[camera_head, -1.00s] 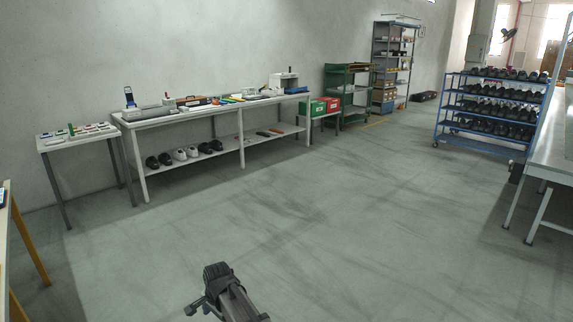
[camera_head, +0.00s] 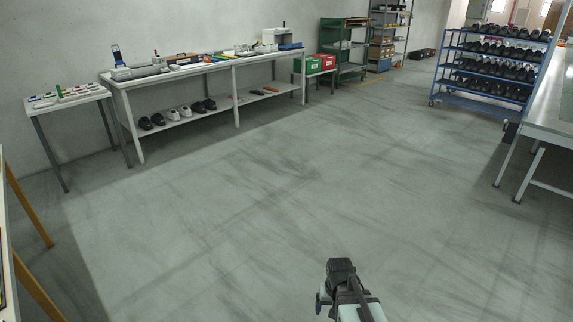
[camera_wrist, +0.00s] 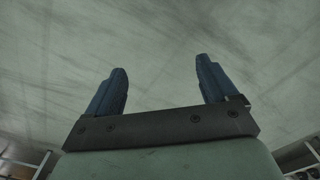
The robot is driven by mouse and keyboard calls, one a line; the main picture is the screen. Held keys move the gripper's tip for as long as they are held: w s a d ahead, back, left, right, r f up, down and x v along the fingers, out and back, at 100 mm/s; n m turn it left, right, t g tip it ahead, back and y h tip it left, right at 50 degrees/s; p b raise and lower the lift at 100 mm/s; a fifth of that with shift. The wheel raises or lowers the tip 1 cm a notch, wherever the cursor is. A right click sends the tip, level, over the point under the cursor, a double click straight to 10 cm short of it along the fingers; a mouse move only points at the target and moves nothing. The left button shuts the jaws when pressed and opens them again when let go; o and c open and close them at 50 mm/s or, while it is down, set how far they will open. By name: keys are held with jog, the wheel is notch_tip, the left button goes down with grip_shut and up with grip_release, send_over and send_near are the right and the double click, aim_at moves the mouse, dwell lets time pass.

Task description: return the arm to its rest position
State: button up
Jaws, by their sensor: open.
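My gripper (camera_wrist: 162,82) shows in the wrist view with its two blue fingers spread wide apart and nothing between them. In the head view my arm (camera_head: 345,290) rises from the bottom edge, right of centre, over bare floor. The arm touches nothing that I can see.
A long white workbench (camera_head: 234,95) with tools and shoes stands along the wall. A small table (camera_head: 70,102) is at its left. A blue shoe rack (camera_head: 434,75) and a grey table (camera_head: 545,132) stand at right. The floor (camera_head: 280,200) between is clear.

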jog(key=s+f+g, duration=0.2)
jog(key=s+f, duration=0.5)
jog(key=s, duration=0.3)
jog(key=s+d+f+g, duration=0.1)
jog(key=s+f+g, duration=0.1)
jog(key=s+f, duration=0.4)
jog(key=s+d+f+g, duration=0.1)
jog(key=s+f, duration=0.6)
jog(key=s, duration=0.7)
jog(key=shift+s+f+g, duration=0.35)
jog(key=shift+s+g, duration=0.05)
jog(key=shift+g, duration=0.5)
jog(key=shift+d, duration=0.1)
